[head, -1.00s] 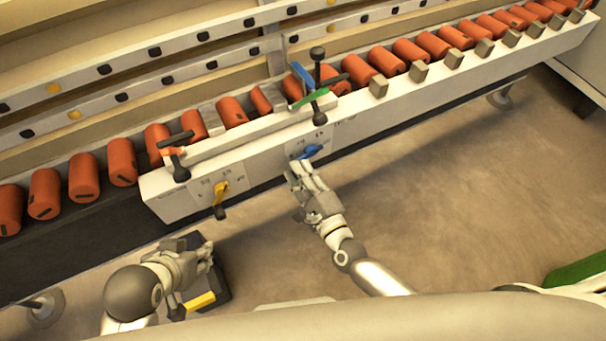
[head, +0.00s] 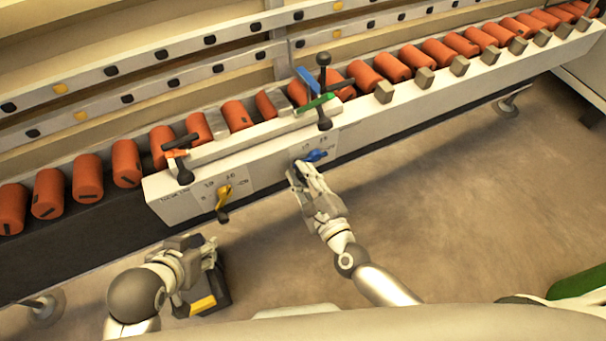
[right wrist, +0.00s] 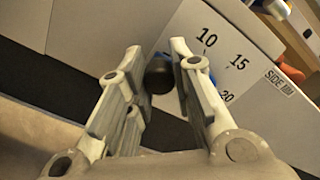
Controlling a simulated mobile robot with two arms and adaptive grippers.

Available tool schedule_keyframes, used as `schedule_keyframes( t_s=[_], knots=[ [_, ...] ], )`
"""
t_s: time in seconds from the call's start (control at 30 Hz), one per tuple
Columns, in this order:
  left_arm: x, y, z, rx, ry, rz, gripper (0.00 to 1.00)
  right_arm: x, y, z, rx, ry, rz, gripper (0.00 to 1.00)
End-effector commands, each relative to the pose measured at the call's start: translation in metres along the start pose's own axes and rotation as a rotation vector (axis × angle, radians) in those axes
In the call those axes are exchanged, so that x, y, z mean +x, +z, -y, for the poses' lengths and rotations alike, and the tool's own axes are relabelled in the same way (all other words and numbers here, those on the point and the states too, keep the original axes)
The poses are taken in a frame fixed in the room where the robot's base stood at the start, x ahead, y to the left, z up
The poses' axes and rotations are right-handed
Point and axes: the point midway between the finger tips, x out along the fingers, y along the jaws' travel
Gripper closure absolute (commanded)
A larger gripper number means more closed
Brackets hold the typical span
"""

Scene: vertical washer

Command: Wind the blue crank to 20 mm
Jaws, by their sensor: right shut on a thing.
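The blue crank (head: 316,156) sits on a white dial plate on the front of the machine's rail. Its dark knob (right wrist: 160,76) is between the fingers of my right gripper (right wrist: 166,70) in the right wrist view, with some blue showing behind the right finger. My right gripper (head: 297,170) is shut on this knob. The dial plate (right wrist: 222,52) shows 10, 15 and a partly hidden 20; I cannot make out the pointer's reading. My left gripper (head: 200,262) is low at the left, away from the crank; its fingers are not clear.
A yellow crank (head: 222,194) is on a similar plate to the left. A green lever (head: 315,104) and an orange lever (head: 175,154) stand on the rail. Several orange rolls (head: 88,178) line the machine. Floor (head: 460,200) is open at the right.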

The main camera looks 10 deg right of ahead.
Motion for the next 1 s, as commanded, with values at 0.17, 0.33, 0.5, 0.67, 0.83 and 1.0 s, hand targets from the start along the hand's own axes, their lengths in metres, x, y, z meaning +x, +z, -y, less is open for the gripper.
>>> schedule_keyframes(
  t_s=[0.17, 0.33, 0.5, 0.67, 0.83, 1.0],
  knots=[
    [0.000, 0.000, 0.000, 0.000, -0.001, 0.000, 0.60, 0.000, 0.000, 0.001, 0.001, -0.002, 0.000, 0.72],
    [0.000, 0.000, 0.001, 0.000, -0.001, 0.001, 0.60, 0.000, 0.000, 0.001, 0.000, -0.001, 0.000, 0.56],
    [0.000, 0.000, 0.001, 0.000, -0.001, 0.001, 0.60, 0.000, 0.000, 0.000, -0.001, -0.001, 0.000, 0.56],
    [0.000, 0.000, 0.002, 0.003, -0.005, 0.002, 0.60, -0.004, -0.001, 0.000, -0.001, 0.000, -0.001, 0.56],
    [0.000, 0.000, 0.002, 0.002, -0.003, 0.001, 0.60, -0.030, -0.001, -0.001, -0.002, 0.003, -0.002, 0.56],
    [0.000, 0.000, 0.001, 0.002, -0.002, 0.001, 0.60, -0.068, -0.001, -0.001, -0.001, 0.005, -0.002, 0.56]
  ],
)
